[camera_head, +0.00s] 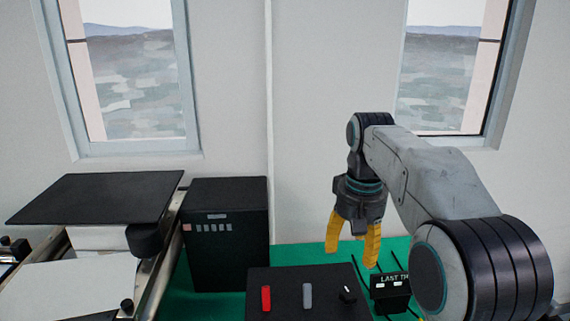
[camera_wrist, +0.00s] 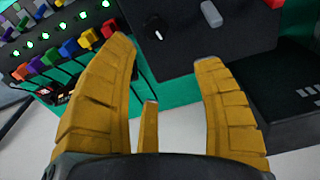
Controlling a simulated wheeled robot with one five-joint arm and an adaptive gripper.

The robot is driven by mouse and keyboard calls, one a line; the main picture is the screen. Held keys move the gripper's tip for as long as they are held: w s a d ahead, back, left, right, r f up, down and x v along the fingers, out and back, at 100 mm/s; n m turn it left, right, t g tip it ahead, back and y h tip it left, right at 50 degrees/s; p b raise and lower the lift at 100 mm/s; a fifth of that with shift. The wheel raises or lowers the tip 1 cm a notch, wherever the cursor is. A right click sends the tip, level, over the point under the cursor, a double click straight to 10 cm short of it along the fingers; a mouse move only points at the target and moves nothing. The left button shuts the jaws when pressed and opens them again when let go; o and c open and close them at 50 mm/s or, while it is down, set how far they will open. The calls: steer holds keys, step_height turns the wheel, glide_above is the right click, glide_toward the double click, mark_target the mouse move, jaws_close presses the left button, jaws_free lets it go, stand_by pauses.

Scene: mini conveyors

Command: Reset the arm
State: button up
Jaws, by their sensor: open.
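My gripper (camera_head: 353,250) hangs from my raised arm on the right side of the head view, with its yellow fingers pointing down. It is open and empty.
The black control box (camera_head: 290,290) has a red lever (camera_head: 266,299), a grey lever (camera_head: 307,295) and a knob (camera_head: 347,293). A black cabinet (camera_head: 226,255) stands behind left, beside a conveyor (camera_head: 165,265). A panel with several coloured sliders (camera_wrist: 60,50) shows in the wrist view.

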mark_target(349, 293)
steer(key=shift+n+t, duration=0.3)
steer(key=shift+n, duration=0.1)
steer(key=f, duration=0.2)
steer(key=s+f, duration=0.1)
steer(key=f, duration=0.5)
steer(key=shift+s+f, duration=0.2)
steer(key=s+t, duration=0.2)
steer(key=s, duration=1.9)
steer(key=shift+s+t, duration=0.15)
steer(key=shift+t, duration=0.25)
steer(key=shift+f, duration=0.1)
